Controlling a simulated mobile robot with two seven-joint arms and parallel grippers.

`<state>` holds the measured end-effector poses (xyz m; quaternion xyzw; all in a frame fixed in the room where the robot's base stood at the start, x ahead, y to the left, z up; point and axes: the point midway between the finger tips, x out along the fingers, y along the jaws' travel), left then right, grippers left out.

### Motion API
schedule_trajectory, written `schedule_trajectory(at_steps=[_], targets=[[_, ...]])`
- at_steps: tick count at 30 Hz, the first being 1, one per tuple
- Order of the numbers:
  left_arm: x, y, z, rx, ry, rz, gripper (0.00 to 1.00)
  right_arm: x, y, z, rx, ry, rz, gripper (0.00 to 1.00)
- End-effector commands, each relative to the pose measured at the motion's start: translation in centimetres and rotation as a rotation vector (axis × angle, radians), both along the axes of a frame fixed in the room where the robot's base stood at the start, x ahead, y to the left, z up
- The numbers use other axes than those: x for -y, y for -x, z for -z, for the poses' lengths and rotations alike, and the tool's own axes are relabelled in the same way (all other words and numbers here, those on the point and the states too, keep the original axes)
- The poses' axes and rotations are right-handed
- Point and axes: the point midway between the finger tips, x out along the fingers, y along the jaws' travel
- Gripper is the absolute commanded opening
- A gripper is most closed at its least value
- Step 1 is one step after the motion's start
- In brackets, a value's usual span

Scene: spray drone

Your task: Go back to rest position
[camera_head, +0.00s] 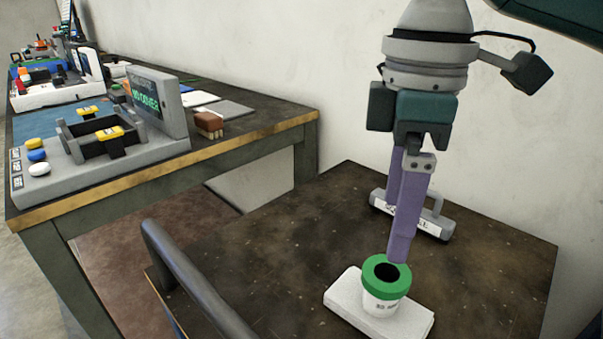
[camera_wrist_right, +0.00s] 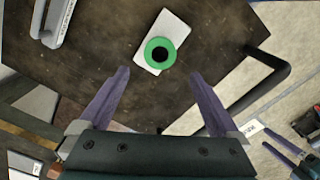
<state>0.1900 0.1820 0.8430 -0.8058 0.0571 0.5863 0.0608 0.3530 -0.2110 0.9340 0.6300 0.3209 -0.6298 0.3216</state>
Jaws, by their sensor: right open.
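My right gripper (camera_head: 402,250) hangs down from the upper right in the head view, its purple fingers pointing at the table. In the right wrist view the two fingers of the right gripper (camera_wrist_right: 160,85) stand wide apart with nothing between them. A white cup with a green rim (camera_head: 386,278) stands upright on a white block (camera_head: 345,297) on the dark table. In the wrist view the green rim (camera_wrist_right: 150,46) shows beyond the fingertips, apart from them. My left gripper is not seen in the head view.
The dark brown table (camera_head: 290,250) carries a grey labelled device with a handle (camera_head: 428,222) behind the gripper. A grey curved bar (camera_head: 195,283) runs along its near left side. A longer workbench (camera_head: 230,148) at left holds a grey console (camera_head: 100,165). A pale wall stands behind.

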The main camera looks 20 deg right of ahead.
Motion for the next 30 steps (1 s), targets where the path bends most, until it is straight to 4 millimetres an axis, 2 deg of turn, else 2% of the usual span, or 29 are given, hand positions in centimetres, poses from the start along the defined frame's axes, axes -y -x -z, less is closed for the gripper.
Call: schedule_trajectory(at_steps=[7, 10, 14, 18, 21, 25, 30], targets=[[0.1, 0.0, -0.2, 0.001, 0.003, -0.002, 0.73, -0.1, 0.1, 0.0, 0.000, -0.001, -0.002, 0.98], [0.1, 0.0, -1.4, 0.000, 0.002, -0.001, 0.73, -1.3, 0.6, -0.2, 0.007, -0.017, -0.015, 0.98], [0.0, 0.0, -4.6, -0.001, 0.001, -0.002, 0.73, -4.7, 2.5, -0.7, 0.040, -0.081, -0.031, 0.98], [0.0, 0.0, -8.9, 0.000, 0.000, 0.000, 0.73, -8.8, 5.3, -2.5, 0.108, -0.191, 0.031, 0.98], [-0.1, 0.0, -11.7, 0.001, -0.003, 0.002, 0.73, -10.3, 7.3, -4.3, 0.154, -0.257, 0.137, 0.98], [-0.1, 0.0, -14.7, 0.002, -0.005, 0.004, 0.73, -10.1, 9.5, -6.5, 0.205, -0.293, 0.315, 0.98], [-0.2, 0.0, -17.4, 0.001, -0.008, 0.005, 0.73, -7.7, 12.2, -8.6, 0.246, -0.263, 0.525, 0.98]])
